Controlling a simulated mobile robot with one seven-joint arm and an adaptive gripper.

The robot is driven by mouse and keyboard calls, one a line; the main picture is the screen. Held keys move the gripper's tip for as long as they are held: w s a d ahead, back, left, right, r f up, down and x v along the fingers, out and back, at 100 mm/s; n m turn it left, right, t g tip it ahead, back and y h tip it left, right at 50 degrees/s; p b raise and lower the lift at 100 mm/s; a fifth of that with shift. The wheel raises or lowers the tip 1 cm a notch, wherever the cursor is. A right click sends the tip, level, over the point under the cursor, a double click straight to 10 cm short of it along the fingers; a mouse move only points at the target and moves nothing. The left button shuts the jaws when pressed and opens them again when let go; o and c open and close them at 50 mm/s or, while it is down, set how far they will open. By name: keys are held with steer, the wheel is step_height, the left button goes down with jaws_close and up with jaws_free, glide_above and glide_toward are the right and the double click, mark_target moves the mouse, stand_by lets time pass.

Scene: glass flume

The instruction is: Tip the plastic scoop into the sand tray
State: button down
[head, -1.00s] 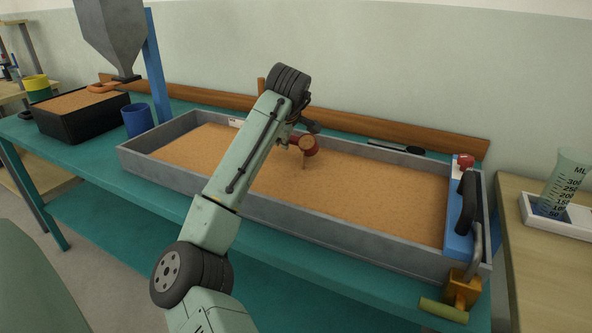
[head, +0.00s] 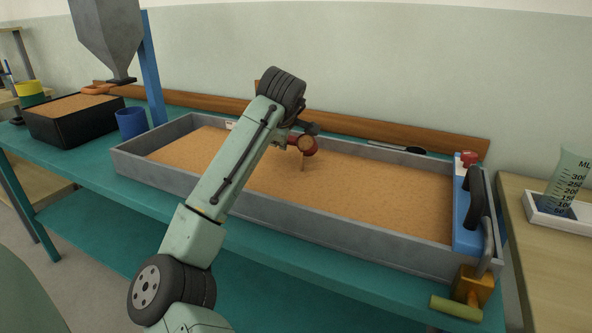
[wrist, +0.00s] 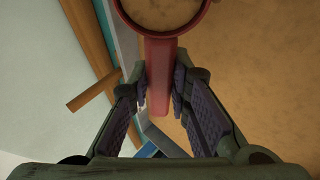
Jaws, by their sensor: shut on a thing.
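My gripper (wrist: 160,88) is shut on the handle of the red plastic scoop (wrist: 158,62), whose round bowl is cut off by the top of the wrist view. In the head view my gripper (head: 298,131) holds the scoop (head: 310,146) above the middle of the sand tray (head: 345,234), a long grey-walled tray with a level bed of tan sand. The scoop is tilted, and its bowl shows sand colour. A thin sand-coloured streak (head: 303,163) runs from the bowl down toward the bed. My arm hides part of the tray's front wall and sand.
A grey hopper (head: 108,38) hangs at the left above a black box of sand (head: 72,127). A blue cup (head: 131,123) stands beside the tray. A blue gate with a dark handle (head: 467,215) is at the tray's right end. A measuring beaker (head: 565,180) stands far right.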

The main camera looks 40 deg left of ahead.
steer(key=shift+s+t+b, duration=0.15)
steer(key=shift+t+b, duration=0.15)
steer(key=shift+b, duration=0.75)
steer(key=shift+s+r+t+y+b, duration=0.1)
steer(key=shift+t+y+b, duration=0.3)
steer(key=shift+t+b, duration=0.35)
